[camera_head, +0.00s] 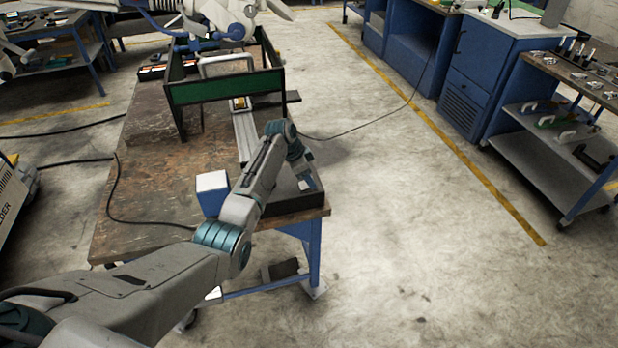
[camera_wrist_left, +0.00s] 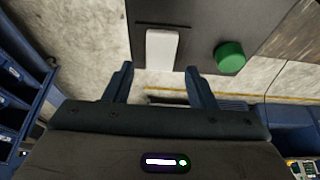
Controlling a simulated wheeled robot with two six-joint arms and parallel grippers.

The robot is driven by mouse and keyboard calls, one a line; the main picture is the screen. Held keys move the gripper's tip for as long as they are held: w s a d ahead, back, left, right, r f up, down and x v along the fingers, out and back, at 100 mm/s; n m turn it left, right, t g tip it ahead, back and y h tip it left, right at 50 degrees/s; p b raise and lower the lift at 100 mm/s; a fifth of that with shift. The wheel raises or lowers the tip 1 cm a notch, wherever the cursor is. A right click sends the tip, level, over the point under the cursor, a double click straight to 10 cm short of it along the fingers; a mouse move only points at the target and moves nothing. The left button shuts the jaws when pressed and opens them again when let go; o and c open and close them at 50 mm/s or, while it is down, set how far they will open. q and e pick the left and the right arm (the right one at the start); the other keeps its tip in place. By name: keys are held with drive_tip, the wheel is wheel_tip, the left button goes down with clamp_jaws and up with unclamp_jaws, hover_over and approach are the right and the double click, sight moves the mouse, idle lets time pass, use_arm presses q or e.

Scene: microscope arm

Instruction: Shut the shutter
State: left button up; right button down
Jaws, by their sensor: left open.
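A green panel (camera_head: 226,88) spans the front of a dark frame standing on the wooden table; I cannot tell for sure whether it is the shutter. A dark control box (camera_head: 291,201) sits at the table's front right corner. In the left wrist view the box (camera_wrist_left: 196,20) carries a pale switch (camera_wrist_left: 161,49) and a round green button (camera_wrist_left: 230,57). My left gripper (camera_head: 306,180) is at the box; its fingers (camera_wrist_left: 158,72) are open and apart, with the pale switch in line between their tips. Contact cannot be told. My right gripper is not in view.
A blue and white block (camera_head: 211,190) stands on the table (camera_head: 150,160), left of my forearm. A pale rail (camera_head: 244,135) runs toward the frame. A white robot arm (camera_head: 230,15) is behind it. Open floor (camera_head: 400,220) lies right of the table.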

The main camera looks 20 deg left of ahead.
use_arm(q)
drive_tip(key=b+v, duration=0.2)
drive_tip(key=v, duration=0.7)
drive_tip(key=shift+r, duration=0.3)
drive_tip(key=shift+a, duration=0.1)
